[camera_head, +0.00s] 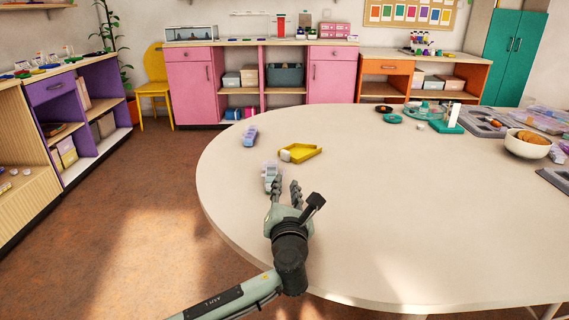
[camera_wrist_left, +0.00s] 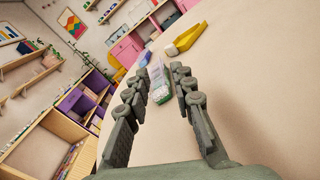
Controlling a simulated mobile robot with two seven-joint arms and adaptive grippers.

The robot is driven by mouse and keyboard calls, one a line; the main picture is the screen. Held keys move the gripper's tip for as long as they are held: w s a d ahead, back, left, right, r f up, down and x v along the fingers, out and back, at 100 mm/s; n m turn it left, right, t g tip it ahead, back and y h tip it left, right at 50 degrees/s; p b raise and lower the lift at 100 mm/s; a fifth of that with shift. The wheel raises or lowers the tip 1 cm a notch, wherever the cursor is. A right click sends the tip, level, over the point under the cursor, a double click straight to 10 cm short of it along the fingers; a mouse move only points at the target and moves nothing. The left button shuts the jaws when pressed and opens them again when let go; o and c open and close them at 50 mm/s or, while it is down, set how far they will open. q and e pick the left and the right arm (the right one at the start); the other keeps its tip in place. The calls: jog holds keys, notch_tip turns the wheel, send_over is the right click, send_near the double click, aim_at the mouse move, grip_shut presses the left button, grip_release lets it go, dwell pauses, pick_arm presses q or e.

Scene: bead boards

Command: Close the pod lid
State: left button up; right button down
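A small pale pod (camera_head: 270,183) with a translucent lid (camera_head: 271,167) lies near the left edge of the round table. In the left wrist view the pod (camera_wrist_left: 161,96) shows a light, see-through lid part (camera_wrist_left: 156,70) and a greenish near end. I cannot tell how far the lid is open. My left gripper (camera_head: 286,184) is open just in front of the pod, and its fingers hide part of it in the head view. In the left wrist view the pod appears between the spread fingers of this gripper (camera_wrist_left: 156,76), with no clear contact. My right gripper is out of view.
A second bluish pod (camera_head: 250,135) and a yellow scoop-like tray (camera_head: 300,153) lie beyond on the table (camera_head: 400,220). A bowl (camera_head: 527,145), grey trays and green dishes (camera_head: 392,118) stand at the far right. The table's middle and front are clear.

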aim_at(285, 169)
pick_arm(q)
jog(key=w, duration=0.7)
jog(key=shift+w+a, duration=0.1)
jog(key=shift+w, duration=0.15)
grip_shut()
